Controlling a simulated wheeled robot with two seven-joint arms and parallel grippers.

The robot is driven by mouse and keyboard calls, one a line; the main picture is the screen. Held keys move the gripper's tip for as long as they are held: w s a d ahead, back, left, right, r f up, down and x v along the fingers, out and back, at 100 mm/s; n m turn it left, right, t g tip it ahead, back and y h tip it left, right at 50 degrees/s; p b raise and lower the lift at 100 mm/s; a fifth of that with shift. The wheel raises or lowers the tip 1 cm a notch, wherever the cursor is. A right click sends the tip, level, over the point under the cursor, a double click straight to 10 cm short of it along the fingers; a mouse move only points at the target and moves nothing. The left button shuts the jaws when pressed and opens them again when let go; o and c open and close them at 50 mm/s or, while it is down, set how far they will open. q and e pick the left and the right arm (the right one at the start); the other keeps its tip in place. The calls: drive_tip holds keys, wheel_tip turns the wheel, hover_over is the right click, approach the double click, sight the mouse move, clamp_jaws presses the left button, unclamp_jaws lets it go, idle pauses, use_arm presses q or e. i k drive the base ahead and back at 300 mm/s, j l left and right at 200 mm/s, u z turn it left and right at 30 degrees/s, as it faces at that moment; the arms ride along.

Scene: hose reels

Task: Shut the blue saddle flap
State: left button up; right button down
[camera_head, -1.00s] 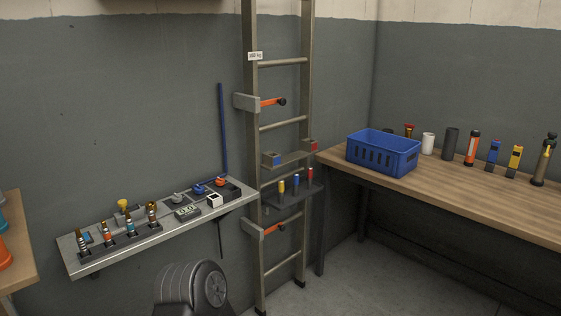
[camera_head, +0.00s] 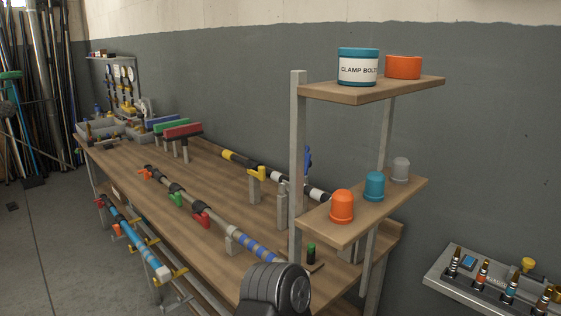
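The blue saddle flap (camera_head: 307,161) stands upright above the back pole (camera_head: 275,175), near the pole's right end and behind the shelf post. It looks raised, not lying over the pole. The saddle under it is partly hidden by the post. A yellow flap (camera_head: 257,173) lies over the same pole further left. Neither of my grippers shows; a dark ribbed part at the bottom centre looks like one of my arm links.
Coloured blocks (camera_head: 183,130) sit at the back. Floor is free at the left.

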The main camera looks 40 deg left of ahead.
sight(307, 163)
drive_tip(key=i+l+u, duration=0.2)
drive_tip(key=u, duration=0.25)
drive_tip(key=i+l+u, duration=0.15)
drive_tip(key=l+u, duration=0.15)
drive_tip(key=u, duration=0.2)
drive_tip(key=l+u, duration=0.45)
drive_tip(key=i+l+u, duration=0.1)
drive_tip(key=l+u, duration=0.15)
drive_tip(key=u, duration=0.25)
drive_tip(key=l+u, duration=0.45)
